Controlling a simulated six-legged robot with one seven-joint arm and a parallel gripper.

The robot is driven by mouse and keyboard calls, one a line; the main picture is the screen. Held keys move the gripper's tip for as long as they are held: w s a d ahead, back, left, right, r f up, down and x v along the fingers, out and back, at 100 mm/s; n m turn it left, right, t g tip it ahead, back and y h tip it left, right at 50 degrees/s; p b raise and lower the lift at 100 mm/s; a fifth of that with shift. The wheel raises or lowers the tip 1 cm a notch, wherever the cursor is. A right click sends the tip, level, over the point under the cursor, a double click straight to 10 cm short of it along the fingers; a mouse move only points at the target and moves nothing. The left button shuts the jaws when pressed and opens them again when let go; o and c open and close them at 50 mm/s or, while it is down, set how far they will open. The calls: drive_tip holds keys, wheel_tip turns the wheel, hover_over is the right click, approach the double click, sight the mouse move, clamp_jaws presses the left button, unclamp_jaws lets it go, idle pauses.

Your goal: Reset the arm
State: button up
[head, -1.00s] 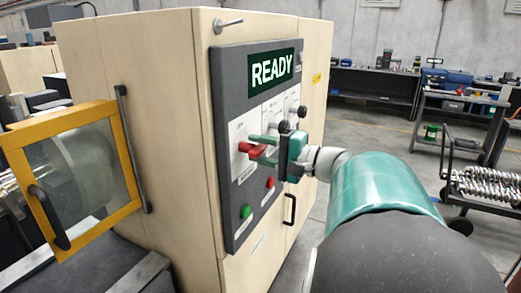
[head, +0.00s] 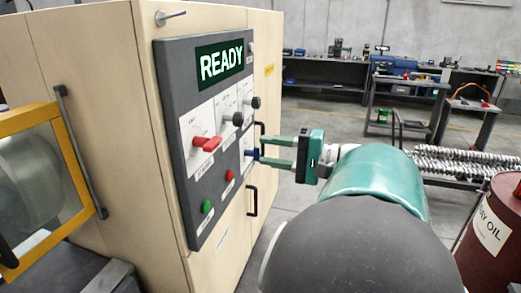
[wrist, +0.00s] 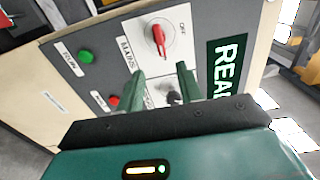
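My green gripper (head: 278,152) is open and empty in front of the control panel (head: 183,150), to the right of the red knob (head: 206,143). Its two fingers point left toward the cabinet, with a gap between them. In the wrist view the gripper (wrist: 160,84) shows both fingers apart, nothing between them, and the red knob (wrist: 158,38) lies beyond the fingertips, clear of them. A blue knob (head: 252,154) shows on the panel near the fingertips; I cannot tell how close they are.
The panel's screen (head: 220,61) reads READY. Green (head: 207,207) and red (head: 229,175) buttons sit low on the panel. A yellow-framed door (head: 45,180) stands at the left. A red oil barrel (head: 490,235) stands at the lower right. Open floor lies behind the cabinet's right side.

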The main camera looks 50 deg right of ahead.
idle(0.5)
drive_tip(key=w+a+f+n+g+y, duration=0.1)
drive_tip(key=w+a+f+n+g, duration=0.2)
drive_tip(key=a, duration=0.6)
drive_tip(key=w+a+f+n+g+y, duration=0.1)
drive_tip(key=w+a+f+g, duration=0.3)
drive_tip(key=a, duration=0.4)
drive_tip(key=s+a+f+n+g+h, duration=0.2)
drive_tip(key=a+f+n+h, duration=0.2)
drive_tip(key=a, duration=0.3)
drive_tip(key=s+a+f+n+g+h, duration=0.2)
drive_tip(key=a+f+n+h, duration=0.2)
drive_tip(key=a, duration=0.4)
drive_tip(key=shift+s+a+f+n, duration=0.15)
drive_tip(key=shift+s+f+n, duration=0.35)
drive_tip(key=shift+n, duration=0.6)
drive_tip(key=shift+w, duration=0.1)
